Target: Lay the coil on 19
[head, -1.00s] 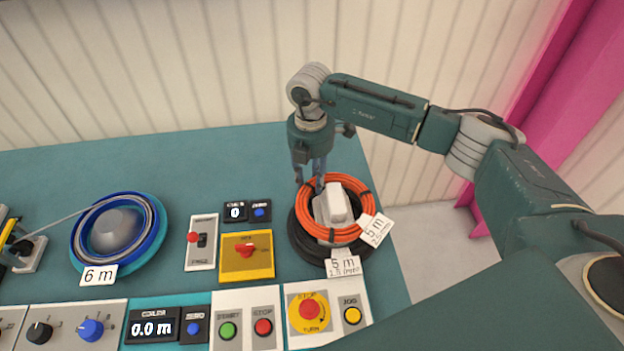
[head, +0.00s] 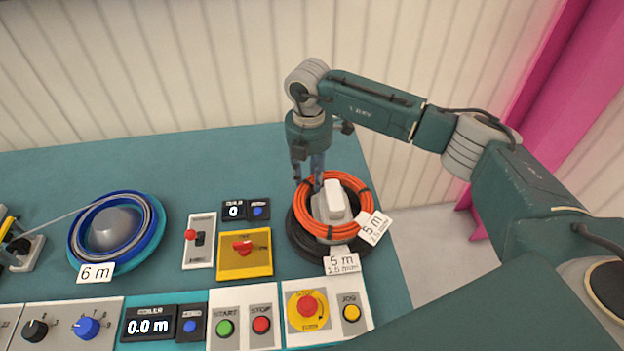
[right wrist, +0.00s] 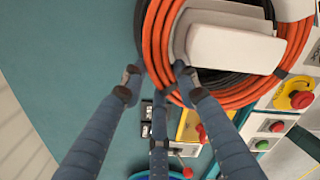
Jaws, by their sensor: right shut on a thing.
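An orange cable coil (head: 364,199) with dark ties lies on top of a black cable coil (head: 300,238), around a grey post with a pale block on top (head: 333,198). Its tag (head: 375,227) reads 5 m; the black coil's tag (head: 342,263) also reads 5 m. My right gripper (head: 308,182) points down at the coil's back left side. In the right wrist view, the fingers (right wrist: 155,85) are around the orange strands (right wrist: 153,50), shut on them. I see no marking 19. My left gripper is out of view.
A blue reel (head: 157,230) with a grey cable and a 6 m tag (head: 96,273) sits at the left. A lever panel (head: 200,254), a yellow switch box (head: 260,262) and control buttons line the front. The bench (head: 220,160) is clear at the back.

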